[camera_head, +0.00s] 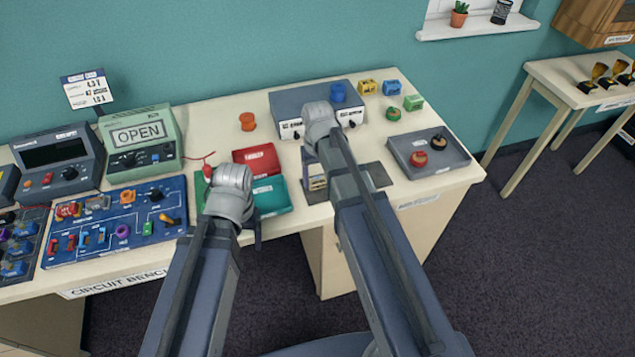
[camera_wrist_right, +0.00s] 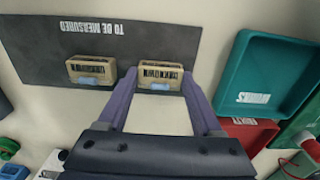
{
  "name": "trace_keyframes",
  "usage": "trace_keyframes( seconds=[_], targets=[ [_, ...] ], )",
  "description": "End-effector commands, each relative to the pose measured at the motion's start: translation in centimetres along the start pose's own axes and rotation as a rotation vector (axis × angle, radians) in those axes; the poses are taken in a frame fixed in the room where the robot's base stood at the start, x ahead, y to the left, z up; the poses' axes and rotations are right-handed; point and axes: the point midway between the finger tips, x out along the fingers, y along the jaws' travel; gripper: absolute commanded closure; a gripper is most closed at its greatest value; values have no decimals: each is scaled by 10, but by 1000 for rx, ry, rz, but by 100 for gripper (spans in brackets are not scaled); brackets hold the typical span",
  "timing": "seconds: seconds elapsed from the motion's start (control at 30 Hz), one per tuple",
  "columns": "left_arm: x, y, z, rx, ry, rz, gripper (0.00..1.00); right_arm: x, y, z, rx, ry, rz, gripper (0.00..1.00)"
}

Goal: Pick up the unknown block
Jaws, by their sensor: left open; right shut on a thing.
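In the right wrist view, two similar beige blocks with dark barred windows sit on a dark mat (camera_wrist_right: 50,42) lettered "TO BE MEASURED". My right gripper (camera_wrist_right: 158,82) is shut on one block (camera_wrist_right: 160,70), a finger on each side. The other block (camera_wrist_right: 92,68) stands beside it, outside the fingers. In the head view the held block (camera_head: 316,183) shows beside my right gripper (camera_head: 309,160), at the left part of the mat; the arm hides the other block. My left gripper (camera_head: 257,232) is open, mostly hidden behind its own wrist, near the teal tray.
A teal tray (camera_head: 272,196) and a red tray (camera_head: 257,160) lie left of the mat. A grey tray (camera_head: 455,157) with red and black knobs is at the right. A grey box (camera_head: 287,101) stands behind. Circuit boards and instruments fill the left.

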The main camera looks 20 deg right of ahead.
Motion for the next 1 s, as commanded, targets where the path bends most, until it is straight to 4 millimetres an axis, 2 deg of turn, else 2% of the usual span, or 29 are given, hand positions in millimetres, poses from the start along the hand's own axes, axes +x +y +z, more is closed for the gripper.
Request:
trace_keyframes(
  seconds=[0.03,0.23,0.47,0.67,0.87,1.0],
  targets=[
    [0,0,0,0,0,0,21,0,0,0,0,0,0,68],
    [0,0,0,0,0,0,21,0,0,0,0,0,0,89],
    [-1,0,0,0,0,0,21,-1,0,0,0,0,0,89],
    [-10,-1,1,0,0,0,21,-10,0,0,0,0,0,89],
    [-33,-3,2,0,0,0,21,-33,0,0,0,0,0,89],
    [-55,-5,3,0,0,0,21,-55,0,0,0,0,0,89]
  ],
)
